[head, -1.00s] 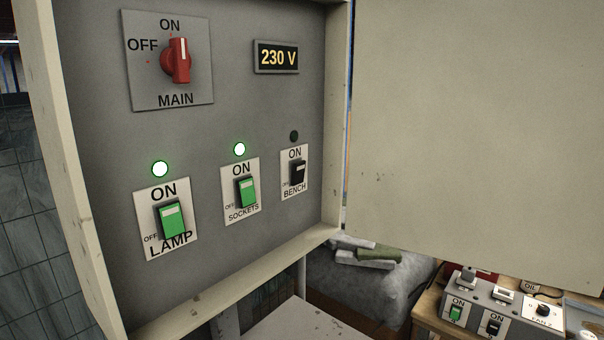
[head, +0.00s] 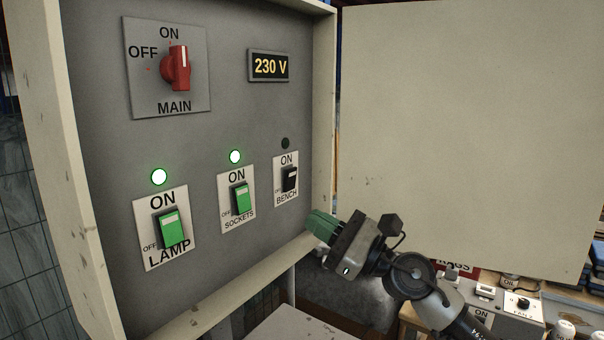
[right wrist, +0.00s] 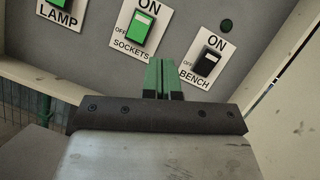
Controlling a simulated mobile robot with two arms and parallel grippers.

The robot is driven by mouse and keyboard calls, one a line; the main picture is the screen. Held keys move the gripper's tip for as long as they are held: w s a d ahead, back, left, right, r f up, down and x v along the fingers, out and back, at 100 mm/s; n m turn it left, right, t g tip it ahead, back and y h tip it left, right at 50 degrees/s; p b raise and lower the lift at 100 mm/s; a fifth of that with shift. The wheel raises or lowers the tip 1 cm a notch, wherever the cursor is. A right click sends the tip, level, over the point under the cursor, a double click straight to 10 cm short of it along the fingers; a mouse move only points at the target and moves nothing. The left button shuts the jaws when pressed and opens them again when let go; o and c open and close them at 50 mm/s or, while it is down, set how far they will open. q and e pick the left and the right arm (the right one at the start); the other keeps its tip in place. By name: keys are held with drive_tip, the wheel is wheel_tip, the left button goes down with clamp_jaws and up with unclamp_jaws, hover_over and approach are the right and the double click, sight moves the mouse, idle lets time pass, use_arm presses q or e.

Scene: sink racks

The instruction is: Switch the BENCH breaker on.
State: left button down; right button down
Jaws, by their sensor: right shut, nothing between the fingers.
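The BENCH breaker (head: 289,180) is a black rocker on a white plate at the right of the grey panel. Its indicator (head: 285,143) above is dark. In the right wrist view the BENCH rocker (right wrist: 207,63) shows just right of my fingertips. My right gripper (head: 318,226) has green fingers that are shut and empty. It is below and right of the BENCH plate in the head view, apart from the rocker. The fingers also show in the right wrist view (right wrist: 162,78), pointing at the panel between the SOCKETS and BENCH plates. My left gripper is not in view.
The SOCKETS breaker (head: 240,198) and LAMP breaker (head: 168,229) are green with lit lamps. The red MAIN knob (head: 179,68) points to ON; the display (head: 268,66) reads 230 V. The box's raised rim and open door (head: 470,130) bound the right side.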

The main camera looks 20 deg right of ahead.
sight(292, 172)
drive_tip(key=w+d+r+n+g+h, duration=0.2)
drive_tip(key=d+r+n+h, duration=0.4)
drive_tip(key=d+n, duration=0.3)
drive_tip(key=n+h, duration=0.1)
drive_tip(key=n, duration=0.1)
drive_tip(key=shift+d+r+n+g, duration=0.15)
drive_tip(key=shift+d+n+g, duration=0.15)
drive_tip(key=shift+d, duration=0.05)
drive_tip(key=shift+w, duration=0.1)
drive_tip(key=p+x, duration=0.2)
drive_tip(key=x, duration=0.2)
drive_tip(key=r+p+x, duration=0.1)
drive_tip(key=p+x, duration=0.1)
drive_tip(key=x, duration=0.2)
drive_tip(key=p+x, duration=0.3)
drive_tip(key=x, duration=0.2)
drive_tip(key=shift+w+a+r, duration=0.1)
drive_tip(key=shift+a+r, duration=0.05)
drive_tip(key=shift+w+a, duration=0.2)
drive_tip(key=shift+w, duration=0.05)
